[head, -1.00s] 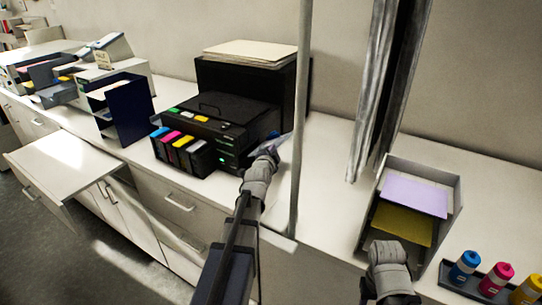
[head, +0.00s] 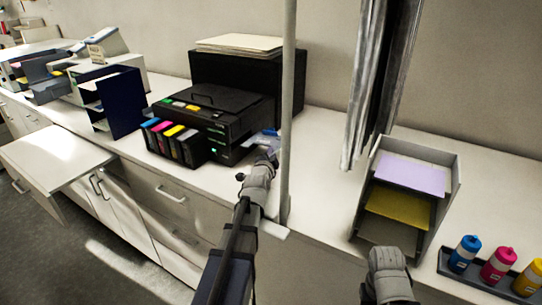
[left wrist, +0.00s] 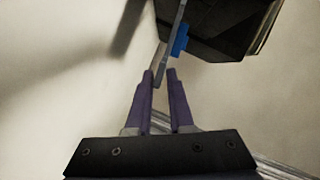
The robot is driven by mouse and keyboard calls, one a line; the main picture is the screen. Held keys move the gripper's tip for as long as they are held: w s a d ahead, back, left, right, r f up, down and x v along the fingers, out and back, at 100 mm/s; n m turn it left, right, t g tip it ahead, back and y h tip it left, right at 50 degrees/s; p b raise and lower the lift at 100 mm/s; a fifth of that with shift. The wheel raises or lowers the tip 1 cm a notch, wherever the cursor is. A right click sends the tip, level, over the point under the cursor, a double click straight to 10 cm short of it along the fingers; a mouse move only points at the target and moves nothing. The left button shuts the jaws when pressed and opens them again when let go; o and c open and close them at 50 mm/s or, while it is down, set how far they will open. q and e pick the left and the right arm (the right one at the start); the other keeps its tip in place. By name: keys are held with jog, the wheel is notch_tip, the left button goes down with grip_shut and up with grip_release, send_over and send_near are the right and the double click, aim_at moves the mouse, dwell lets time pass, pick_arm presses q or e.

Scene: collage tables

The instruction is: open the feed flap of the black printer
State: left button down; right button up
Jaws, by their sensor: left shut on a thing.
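The black printer (head: 215,112) stands on the white counter, with coloured ink tanks along its front left. My left gripper (head: 266,146) is at the printer's right side, low near the counter. In the left wrist view, its purple fingers (left wrist: 160,76) are shut on a thin grey plate (left wrist: 165,50), which seems to be the feed flap. A blue tab (left wrist: 181,40) sits beside this plate, against the printer's dark body (left wrist: 215,25). In the head view the flap is mostly hidden by the gripper. My right arm's wrist (head: 388,272) shows at the bottom; its fingers are hidden.
A pale upright pole (head: 288,100) stands just right of my left gripper. A grey paper tray (head: 450,165) and a rack of ink bottles (head: 480,283) stand to the right. A dark blue organizer (head: 125,100) is left of the printer.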

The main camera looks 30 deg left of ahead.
pick_arm(q)
jog(key=shift+f, duration=0.2)
dwell(0.3)
jog(key=c, duration=1)
grip_release()
jog(key=shift+o, duration=0.2)
jog(key=p+v, duration=0.1)
jog(key=v, duration=0.6)
jog(key=shift+s+d, duration=0.2)
jog(key=shift+s, duration=0.2)
